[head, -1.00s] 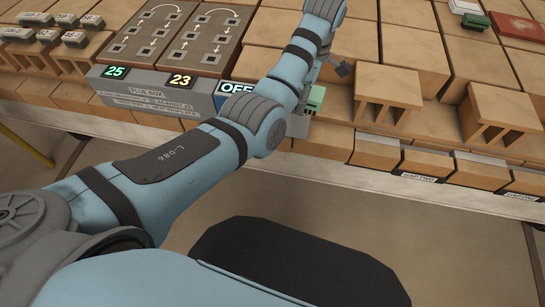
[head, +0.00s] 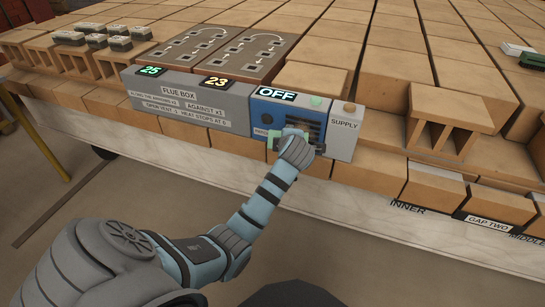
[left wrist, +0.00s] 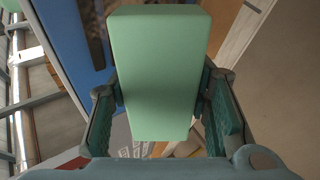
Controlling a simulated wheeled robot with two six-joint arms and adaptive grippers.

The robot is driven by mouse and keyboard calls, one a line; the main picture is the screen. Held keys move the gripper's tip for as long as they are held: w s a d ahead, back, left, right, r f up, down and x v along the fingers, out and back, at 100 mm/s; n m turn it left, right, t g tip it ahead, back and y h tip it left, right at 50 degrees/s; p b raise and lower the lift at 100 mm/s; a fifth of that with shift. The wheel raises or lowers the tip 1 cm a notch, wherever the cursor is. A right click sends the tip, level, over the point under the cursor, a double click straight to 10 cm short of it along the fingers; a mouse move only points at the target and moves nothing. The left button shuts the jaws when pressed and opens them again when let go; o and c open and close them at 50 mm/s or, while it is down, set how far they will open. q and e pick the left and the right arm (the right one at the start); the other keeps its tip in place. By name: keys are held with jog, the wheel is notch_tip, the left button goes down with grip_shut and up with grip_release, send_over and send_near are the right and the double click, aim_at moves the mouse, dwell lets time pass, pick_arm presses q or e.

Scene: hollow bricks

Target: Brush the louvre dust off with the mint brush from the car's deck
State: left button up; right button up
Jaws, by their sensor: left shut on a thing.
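The mint brush (left wrist: 158,70) fills the middle of the left wrist view as a pale green block between both fingers. My left gripper (head: 297,146) is shut on it. In the head view the gripper is at the front of the blue panel (head: 264,117), before the dark louvre (head: 308,124), and covers part of it. I cannot tell whether the brush touches the slats. Dust on the louvre is too small to make out. An OFF display (head: 277,94) sits above it. My right gripper is in neither view.
The grey flue box (head: 190,112) with displays 25 and 23 adjoins the panel; the SUPPLY box (head: 343,135) is at its right. Hollow bricks (head: 445,120) cover the car's deck. A white item (head: 516,48) and a dark green item (head: 533,61) lie far right. Floor is clear in front.

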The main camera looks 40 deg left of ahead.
pick_arm(q)
jog(key=s+a+f+m+t+b, duration=0.2)
jog(key=s+f+t+b, duration=0.25)
jog(key=t+b, duration=0.6)
jog(key=shift+w+a+r+g+b, duration=0.1)
jog(key=shift+w+a+g+b, duration=0.1)
jog(key=shift+w+g+b, duration=0.5)
jog(key=shift+w+a+r+g+b, duration=0.2)
jog(key=shift+w+b, duration=0.3)
jog(key=shift+w, duration=0.4)
jog(key=shift+w+a+r+g+b, duration=0.1)
jog(key=shift+w+a+g+b, duration=0.15)
jog(key=shift+w+g+b, duration=0.45)
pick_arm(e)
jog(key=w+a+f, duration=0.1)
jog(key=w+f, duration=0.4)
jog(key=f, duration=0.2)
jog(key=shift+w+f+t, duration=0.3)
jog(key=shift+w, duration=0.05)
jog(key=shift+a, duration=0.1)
pick_arm(q)
jog(key=shift+b+x, duration=0.3)
jog(key=shift+x, duration=0.9)
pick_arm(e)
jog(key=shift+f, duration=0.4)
pick_arm(q)
jog(key=shift+d, duration=0.2)
